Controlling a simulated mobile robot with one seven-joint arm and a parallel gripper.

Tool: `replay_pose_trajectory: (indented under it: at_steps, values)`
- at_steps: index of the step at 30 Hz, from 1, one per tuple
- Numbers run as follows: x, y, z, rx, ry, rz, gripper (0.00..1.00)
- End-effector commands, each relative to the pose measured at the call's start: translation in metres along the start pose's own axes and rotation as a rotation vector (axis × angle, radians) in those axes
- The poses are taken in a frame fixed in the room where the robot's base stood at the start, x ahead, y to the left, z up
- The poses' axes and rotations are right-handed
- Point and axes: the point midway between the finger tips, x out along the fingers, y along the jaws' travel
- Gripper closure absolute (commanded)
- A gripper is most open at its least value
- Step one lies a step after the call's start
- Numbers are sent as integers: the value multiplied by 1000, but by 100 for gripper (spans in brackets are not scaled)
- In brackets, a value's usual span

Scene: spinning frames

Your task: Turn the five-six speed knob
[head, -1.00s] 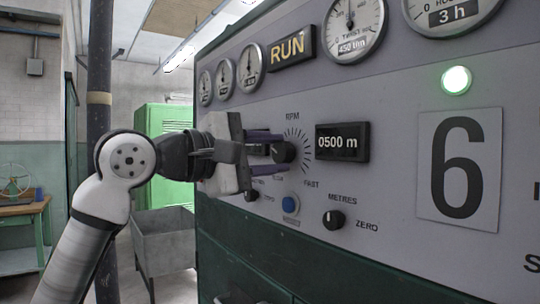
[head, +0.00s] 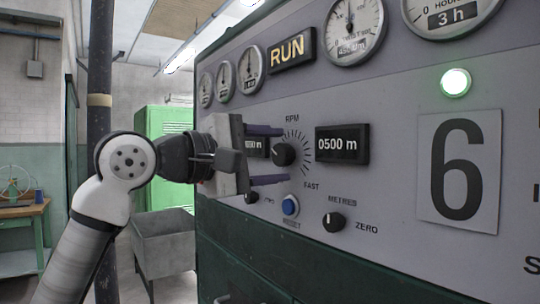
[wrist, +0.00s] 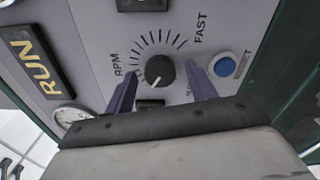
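The speed knob is a black round knob (head: 284,154) on the grey panel, ringed by tick marks with "RPM" above and "FAST" below. In the wrist view the knob (wrist: 160,73) shows a pale pointer line aimed toward the lower left of the picture. My gripper (head: 282,155) is open in front of the panel, one purple finger above the knob and one below. How far the tips are from the panel is hard to tell.
A blue reset button (head: 290,205) lies below the knob, near the lower finger. A "METRES" knob (head: 334,221) and a "0500 m" display (head: 342,144) are to the right. A large "6" plate (head: 460,170) and lit lamp (head: 456,82) are further right.

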Motion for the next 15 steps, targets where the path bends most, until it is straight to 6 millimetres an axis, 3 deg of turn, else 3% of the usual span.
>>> replay_pose_trajectory:
  at_steps: [8,15]
  values:
    - [-4,-1,-1,0,2,0,44]
    - [-44,-2,-2,-2,4,2,44]
